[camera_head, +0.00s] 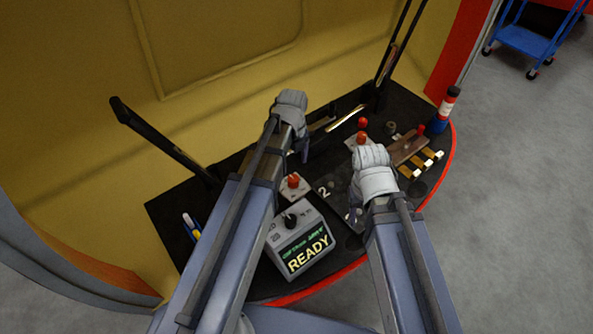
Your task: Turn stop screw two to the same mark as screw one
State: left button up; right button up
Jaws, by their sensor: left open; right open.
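A white figure 2 (325,191) marks the dark bench top between my two arms. Left of it, a red knob (293,180) stands on a light plate (296,192). Two more red knobs (363,123) show further back, above my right gripper. I cannot tell which parts are stop screws one and two, and no marks on them can be read. My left gripper (304,152) is open above the bench behind the near knob. My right gripper (353,212) is open, low over the bench right of the 2; its wrist hides what lies beneath.
A grey box (300,243) with a black dial and a READY display stands at the front. Pens (190,226) are at left. A brown block (408,146), yellow-and-white pieces (421,164) and a blue bottle (443,113) are at right. Dark bars rise at the back.

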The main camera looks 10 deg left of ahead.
aim_at(293, 178)
pick_arm(q)
jog(key=shift+w, duration=0.1)
jog(key=shift+f, duration=0.1)
pick_arm(e)
jog(key=shift+f, duration=0.1)
pick_arm(q)
notch_tip(293, 178, down, 8)
jog(key=b, duration=0.7)
jog(key=shift+r+b, duration=0.2)
jog(key=shift+b, duration=0.2)
pick_arm(e)
notch_tip(293, 178, down, 8)
jog(key=shift+r, duration=0.15)
jog(key=shift+r, duration=0.1)
pick_arm(q)
grip_shut()
